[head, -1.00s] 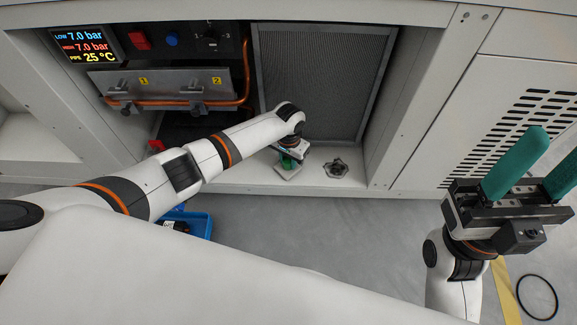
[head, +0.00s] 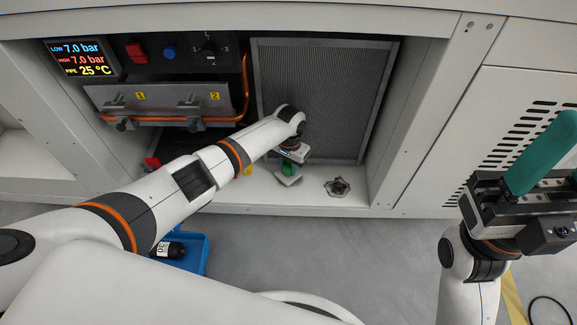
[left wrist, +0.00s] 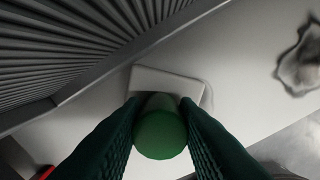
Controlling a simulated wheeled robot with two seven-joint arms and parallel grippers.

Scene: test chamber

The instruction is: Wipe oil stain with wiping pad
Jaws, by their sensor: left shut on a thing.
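The oil stain (head: 338,187) is a dark-edged, irregular patch on the pale ledge. It also shows at the upper right of the left wrist view (left wrist: 300,62). The wiping pad (head: 288,180) is a pale, flat block with a green round grip (left wrist: 160,132), just left of the stain and apart from it. My left gripper (head: 289,167) is shut on this grip, with a finger on each side. The pad is at or just above the ledge; I cannot tell if it touches. My right gripper (head: 556,160) is open and empty at the right, partly cut off by the picture edge.
A grey ribbed filter panel (head: 330,95) rises behind the ledge (head: 240,196). Left of it are a pressure display (head: 82,57), switches and a metal box with copper pipe. A blue tray (head: 192,258) with a dark bottle (head: 171,249) is on the floor. A white side post bounds the ledge's right.

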